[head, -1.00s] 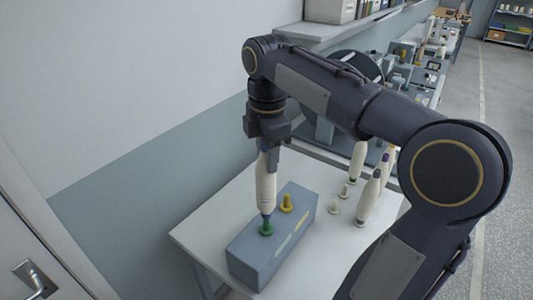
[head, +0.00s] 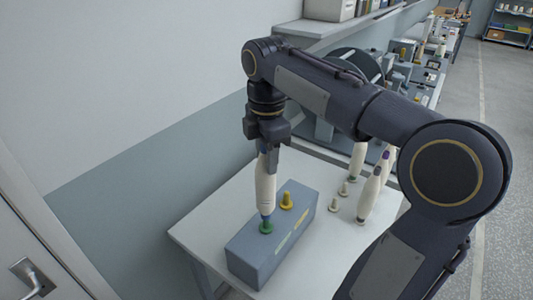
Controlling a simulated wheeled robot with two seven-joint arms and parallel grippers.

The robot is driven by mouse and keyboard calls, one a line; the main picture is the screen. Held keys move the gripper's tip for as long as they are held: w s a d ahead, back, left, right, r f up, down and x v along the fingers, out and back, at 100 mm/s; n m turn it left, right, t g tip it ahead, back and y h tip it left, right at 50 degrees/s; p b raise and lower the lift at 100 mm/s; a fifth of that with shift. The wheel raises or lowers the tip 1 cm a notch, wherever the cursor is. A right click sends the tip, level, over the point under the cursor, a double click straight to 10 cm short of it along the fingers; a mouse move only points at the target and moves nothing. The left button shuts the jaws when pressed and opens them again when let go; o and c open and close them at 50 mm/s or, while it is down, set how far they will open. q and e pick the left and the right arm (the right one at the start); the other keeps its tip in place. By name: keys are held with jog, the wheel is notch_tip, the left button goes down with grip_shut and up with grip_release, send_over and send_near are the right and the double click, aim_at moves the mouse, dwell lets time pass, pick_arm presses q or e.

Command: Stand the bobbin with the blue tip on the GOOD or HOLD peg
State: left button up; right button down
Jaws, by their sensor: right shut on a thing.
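The bobbin with the blue tip (head: 265,190) is white and upright, its blue tip just below my right gripper (head: 266,146). My right gripper is shut on the top of this bobbin. Its lower end is at the green peg (head: 266,227) on the grey-blue block (head: 262,258). I cannot tell whether it rests fully on the peg. The yellow peg (head: 287,202) on the same block is bare. Label strips show on the block's top, but their words are too small to read. My left gripper is not in view.
Several other white bobbins stand at the table's right, one with a purple tip (head: 369,195). Small bare pegs (head: 334,205) stand beside them. The white table (head: 215,218) is clear left of the block. A wall and shelf (head: 350,28) are behind.

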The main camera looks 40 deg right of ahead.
jog(key=shift+f+b, duration=1.4)
jog(key=shift+f, duration=0.7)
jog(key=c, duration=0.8)
grip_release()
jog(key=shift+r, duration=0.1)
jog(key=shift+r, duration=0.1)
notch_tip(320, 180, up, 8)
jog(key=shift+f, duration=0.2)
